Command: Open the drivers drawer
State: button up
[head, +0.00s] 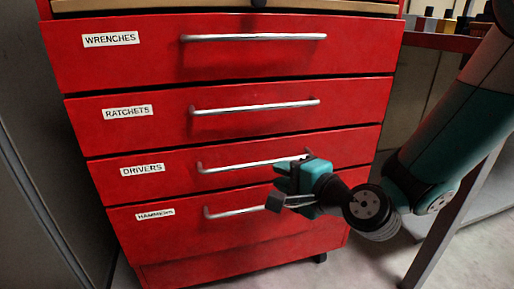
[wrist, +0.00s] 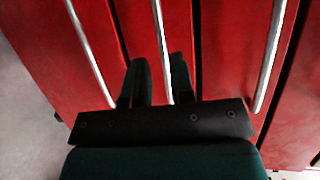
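The drivers drawer (head: 240,155) is a red front with a white "DRIVERS" label (head: 142,169), and it looks flush with the drawers around it. Its silver bar handle (head: 236,166) runs across it, and my gripper hides part of the right end. My gripper (head: 284,180) is at the right part of that handle. In the wrist view, the two dark fingers of my gripper (wrist: 160,80) stand apart on either side of the middle handle (wrist: 160,40), which appears to be the drivers handle. I cannot tell whether either finger touches it.
The hammers drawer handle (head: 232,212) lies just below, and the ratchets handle (head: 255,107) above. The wrenches drawer (head: 120,60) is at the top. A grey panel (head: 30,150) stands at left. A table leg (head: 445,225) stands at right, near my arm.

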aim_at(260, 165)
jog(key=p+x, duration=0.1)
jog(key=x, duration=0.7)
jog(key=shift+w+a, duration=0.2)
jog(key=shift+w, duration=0.05)
jog(key=shift+c, duration=0.2)
grip_shut()
